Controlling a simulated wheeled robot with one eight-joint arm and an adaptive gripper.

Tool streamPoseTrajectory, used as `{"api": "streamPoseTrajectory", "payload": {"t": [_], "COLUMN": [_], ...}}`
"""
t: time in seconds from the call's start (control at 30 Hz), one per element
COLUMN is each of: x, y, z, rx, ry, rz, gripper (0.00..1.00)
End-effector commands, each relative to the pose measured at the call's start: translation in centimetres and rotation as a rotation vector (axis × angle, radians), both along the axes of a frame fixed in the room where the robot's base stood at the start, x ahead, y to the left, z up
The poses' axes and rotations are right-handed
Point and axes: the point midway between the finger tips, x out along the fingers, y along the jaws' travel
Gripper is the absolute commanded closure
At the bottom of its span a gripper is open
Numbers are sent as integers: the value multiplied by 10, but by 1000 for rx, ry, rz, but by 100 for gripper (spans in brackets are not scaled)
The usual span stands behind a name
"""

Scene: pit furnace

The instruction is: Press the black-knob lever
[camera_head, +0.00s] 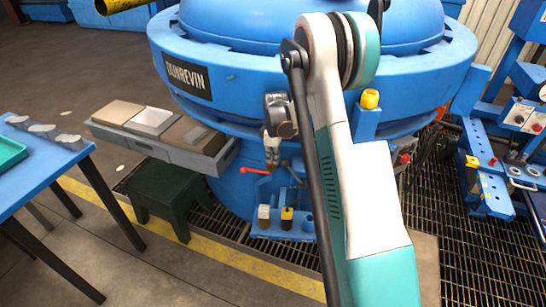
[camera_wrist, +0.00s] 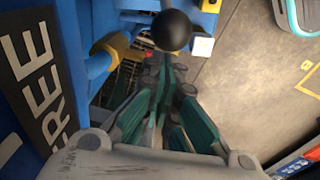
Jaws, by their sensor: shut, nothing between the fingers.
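A round black knob (camera_wrist: 171,31) shows in the wrist view, at the top centre, just beyond my gripper's fingertips. Its lever shaft is hidden behind it, and I cannot pick the knob out clearly in the head view. My gripper (camera_wrist: 160,62) is shut and empty, its fingers pointing toward the knob. Whether the fingertips touch the knob I cannot tell. In the head view my gripper (camera_head: 273,162) hangs pointing down in front of the blue furnace (camera_head: 235,190), close to its lower body and left of my arm.
A red-knobbed handle (camera_head: 243,170) sticks out left of the gripper. A grey shelf (camera_head: 190,157) with boxes, a dark green stool (camera_head: 175,195) and a blue table (camera_head: 60,165) are left. Blue machinery (camera_head: 490,185) stands right.

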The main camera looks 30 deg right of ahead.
Motion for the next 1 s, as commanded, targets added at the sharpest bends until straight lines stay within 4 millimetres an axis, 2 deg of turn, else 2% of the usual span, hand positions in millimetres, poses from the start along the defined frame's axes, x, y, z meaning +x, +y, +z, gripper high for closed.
{"api": "streamPoseTrajectory", "payload": {"t": [0.2, 0.43, 0.77, 0.87, 1.0], "x": [-1, -13, -13, -13, -15], "y": [-2, -19, -19, -19, -18], "z": [2, 16, 16, 23, 45], "rx": [0, 0, -1, 0, 0], "ry": [0, 0, 1, 0, 0], "rz": [-1, -2, 0, 0, 0], "gripper": [100, 100, 100, 100, 100]}}
